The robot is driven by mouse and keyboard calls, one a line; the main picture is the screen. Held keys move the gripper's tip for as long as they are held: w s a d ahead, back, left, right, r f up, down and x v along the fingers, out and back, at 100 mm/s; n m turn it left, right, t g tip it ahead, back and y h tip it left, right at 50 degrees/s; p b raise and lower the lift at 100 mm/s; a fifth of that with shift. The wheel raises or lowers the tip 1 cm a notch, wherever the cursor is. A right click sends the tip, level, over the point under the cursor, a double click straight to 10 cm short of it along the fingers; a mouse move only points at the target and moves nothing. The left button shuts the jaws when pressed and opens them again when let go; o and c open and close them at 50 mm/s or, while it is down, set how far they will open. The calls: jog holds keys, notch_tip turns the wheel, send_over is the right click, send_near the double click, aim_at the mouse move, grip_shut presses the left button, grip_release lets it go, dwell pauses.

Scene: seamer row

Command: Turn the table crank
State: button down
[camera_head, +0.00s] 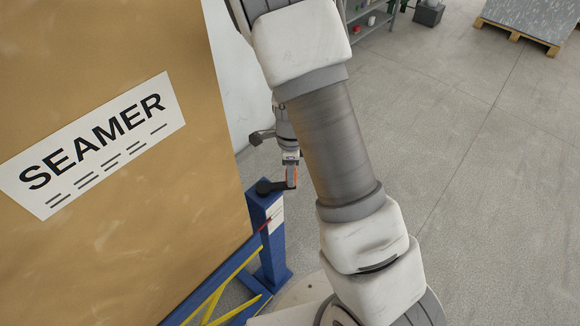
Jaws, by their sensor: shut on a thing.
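The table crank (268,186) has a short black arm on top of a blue post (263,212), beside the tan panel. The far end of the crank arm points right, where an upright handle with some orange on it meets my gripper. My gripper (291,176) points down and is shut on the crank handle. Its fingers are small in this view and hide much of the handle. My arm crosses the middle of the picture and covers the floor behind it.
A large tan panel (110,60) with a SEAMER sign (95,143) fills the left. Blue and yellow framing (215,300) runs below it. A shelf (370,18) and a loaded pallet (515,32) stand far back. The grey floor on the right is clear.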

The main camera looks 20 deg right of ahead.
dwell(0.5)
jog(key=c, duration=0.5)
grip_release()
jog(key=shift+r, duration=0.1)
notch_tip(320, 180, up, 17)
jog(key=p, duration=0.3)
jog(key=shift+r, duration=0.15)
